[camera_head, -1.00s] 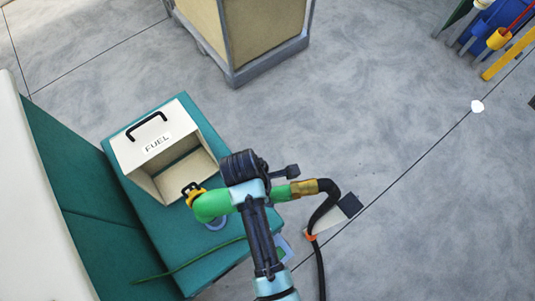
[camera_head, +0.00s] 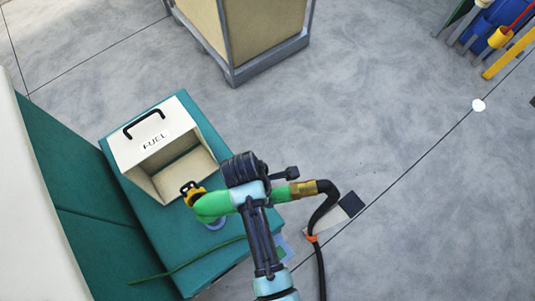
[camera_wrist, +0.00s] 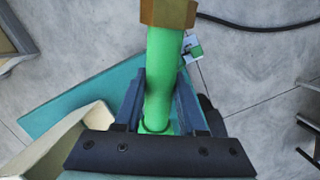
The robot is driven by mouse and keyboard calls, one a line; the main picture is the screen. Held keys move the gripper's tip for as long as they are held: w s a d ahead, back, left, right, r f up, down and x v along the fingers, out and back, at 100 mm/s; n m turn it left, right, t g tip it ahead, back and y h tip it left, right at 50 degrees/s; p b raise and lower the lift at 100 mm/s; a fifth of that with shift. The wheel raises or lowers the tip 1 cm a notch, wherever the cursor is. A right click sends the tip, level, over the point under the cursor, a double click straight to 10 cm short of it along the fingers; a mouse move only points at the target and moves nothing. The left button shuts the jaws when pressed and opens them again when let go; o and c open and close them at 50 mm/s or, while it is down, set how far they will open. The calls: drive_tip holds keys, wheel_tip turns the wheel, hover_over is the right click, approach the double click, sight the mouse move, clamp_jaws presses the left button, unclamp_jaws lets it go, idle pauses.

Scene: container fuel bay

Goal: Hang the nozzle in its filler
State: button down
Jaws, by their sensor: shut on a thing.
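The green nozzle (camera_head: 214,206) has a yellow-and-black end at its left and a brass fitting (camera_head: 303,189) with a black hose at its right. My gripper (camera_wrist: 158,105) is shut on the nozzle; its two fingers stand on either side of the green body in the wrist view. In the head view my wrist hides the nozzle's middle. The cream box marked FUEL (camera_head: 153,141) stands on the teal top, its front open and a black handle on its upper face. The nozzle's yellow end is at the box's lower right front edge. A filler opening inside cannot be made out.
The teal cabinet top (camera_head: 117,136) carries the box, and a green cable (camera_head: 185,265) lies across it. The black hose (camera_head: 320,265) hangs down at the right. A caged tan container (camera_head: 262,35) stands at the back.

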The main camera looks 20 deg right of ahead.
drive_tip(key=shift+a+b+x, duration=0.15)
drive_tip(key=shift+b+x, duration=0.3)
drive_tip(key=shift+x, duration=0.3)
drive_tip(key=shift+a+b+x, duration=0.15)
drive_tip(key=shift+b+x, duration=0.25)
drive_tip(key=shift+x, duration=0.3)
drive_tip(key=shift+w+f, duration=0.1)
drive_tip(key=shift+w, duration=0.05)
drive_tip(key=shift+c, duration=2)
unclamp_jaws()
drive_tip(key=v, duration=1.3)
